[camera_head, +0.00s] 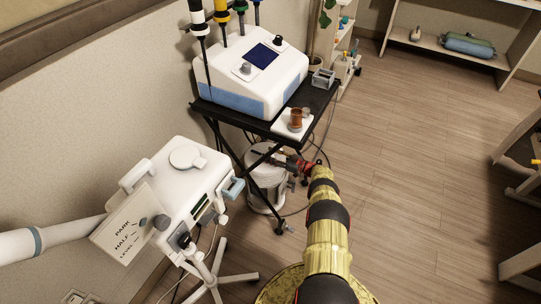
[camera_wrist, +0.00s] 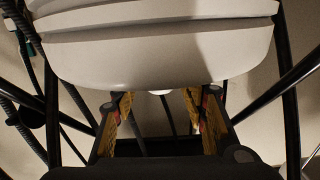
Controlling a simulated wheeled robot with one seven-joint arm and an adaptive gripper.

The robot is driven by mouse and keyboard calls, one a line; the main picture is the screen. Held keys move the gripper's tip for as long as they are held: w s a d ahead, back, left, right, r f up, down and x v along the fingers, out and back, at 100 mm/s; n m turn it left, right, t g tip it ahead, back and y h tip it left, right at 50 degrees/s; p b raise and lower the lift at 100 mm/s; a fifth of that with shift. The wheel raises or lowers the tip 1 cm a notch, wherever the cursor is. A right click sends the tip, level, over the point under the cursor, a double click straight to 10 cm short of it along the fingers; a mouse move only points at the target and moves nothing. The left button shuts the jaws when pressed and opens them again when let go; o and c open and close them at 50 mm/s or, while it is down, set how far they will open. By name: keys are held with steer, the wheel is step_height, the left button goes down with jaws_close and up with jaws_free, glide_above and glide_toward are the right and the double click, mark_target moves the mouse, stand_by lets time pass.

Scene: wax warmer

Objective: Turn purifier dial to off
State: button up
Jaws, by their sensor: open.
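A white machine (camera_head: 178,190) with a thick white hose stands on a wheeled stand at the lower left. I cannot tell for sure which device is the purifier. A white round canister (camera_head: 266,192) stands on the floor under the black table. My gripper (camera_head: 270,158) is at the canister's upper part, under the table, away from the panel dial. In the wrist view my gripper (camera_wrist: 161,112) is open, with nothing between its fingers, below a large pale rounded body (camera_wrist: 160,50).
The black folding table (camera_head: 322,97) carries a white-and-blue console (camera_head: 250,75) with knobs and a small tray with an amber cup (camera_head: 296,118). Its crossed legs and cables surround my gripper. The wooden floor (camera_head: 405,170) at right is clear.

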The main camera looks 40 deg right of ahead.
steer(key=v, duration=1.2)
